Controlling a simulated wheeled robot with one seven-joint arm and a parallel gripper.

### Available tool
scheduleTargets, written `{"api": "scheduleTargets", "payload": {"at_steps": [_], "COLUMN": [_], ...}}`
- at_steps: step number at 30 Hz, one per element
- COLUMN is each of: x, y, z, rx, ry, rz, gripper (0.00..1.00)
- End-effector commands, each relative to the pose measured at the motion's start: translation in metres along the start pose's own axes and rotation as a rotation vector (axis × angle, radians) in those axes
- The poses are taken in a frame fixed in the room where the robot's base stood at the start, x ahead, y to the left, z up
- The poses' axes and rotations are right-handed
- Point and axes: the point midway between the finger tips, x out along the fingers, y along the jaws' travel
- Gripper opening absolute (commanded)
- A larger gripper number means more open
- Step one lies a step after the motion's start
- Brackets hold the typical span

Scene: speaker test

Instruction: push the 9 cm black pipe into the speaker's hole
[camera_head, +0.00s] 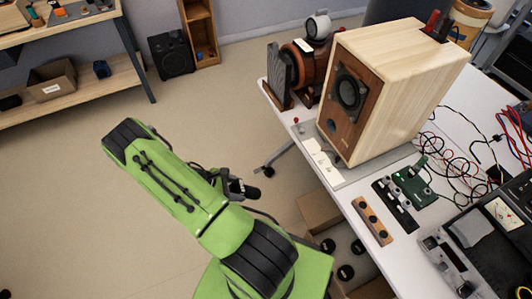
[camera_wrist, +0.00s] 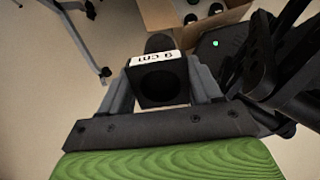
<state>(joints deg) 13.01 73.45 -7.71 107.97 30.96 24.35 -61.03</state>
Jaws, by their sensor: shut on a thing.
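The wooden speaker (camera_head: 400,75) stands upright on the white table in the head view, with a brown front panel, a round black driver and a small dark hole (camera_head: 332,127) low on the panel. My gripper (camera_head: 243,188) is left of the table, apart from the speaker. In the wrist view my gripper (camera_wrist: 162,82) is shut on a black pipe with a white "9 cm" label (camera_wrist: 158,57), its dark open end facing the camera. The pipe's far end is partly hidden, and the pipe is hard to make out in the head view.
A cardboard box (camera_head: 318,212) with several black round pieces sits below the table edge. It also shows in the wrist view (camera_wrist: 160,18). A grey plate with white cards (camera_head: 322,160) lies before the speaker. Electronics and cables crowd the table's right side. Open floor lies left.

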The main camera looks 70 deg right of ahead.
Motion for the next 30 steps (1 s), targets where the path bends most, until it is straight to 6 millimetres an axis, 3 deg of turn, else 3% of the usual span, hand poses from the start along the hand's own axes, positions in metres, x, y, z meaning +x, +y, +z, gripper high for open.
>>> {"api": "scheduleTargets", "payload": {"at_steps": [1,5,9,12,15,19,30], "x": [0.013,0.027,0.023,0.013,0.005,0.003,0.026], "y": [0.006,0.024,0.034,0.036,0.035,0.035,0.041], "z": [0.015,0.079,0.145,0.179,0.198,0.207,0.228], "rx": [-0.040,-0.104,-0.107,-0.090,-0.079,-0.075,-0.075], "ry": [-0.103,-0.379,-0.616,-0.719,-0.769,-0.786,-0.781], "rz": [0.042,0.146,0.202,0.201,0.190,0.184,0.183], "gripper": [0.27,0.27,0.27,0.27,0.27,0.27,0.27]}}
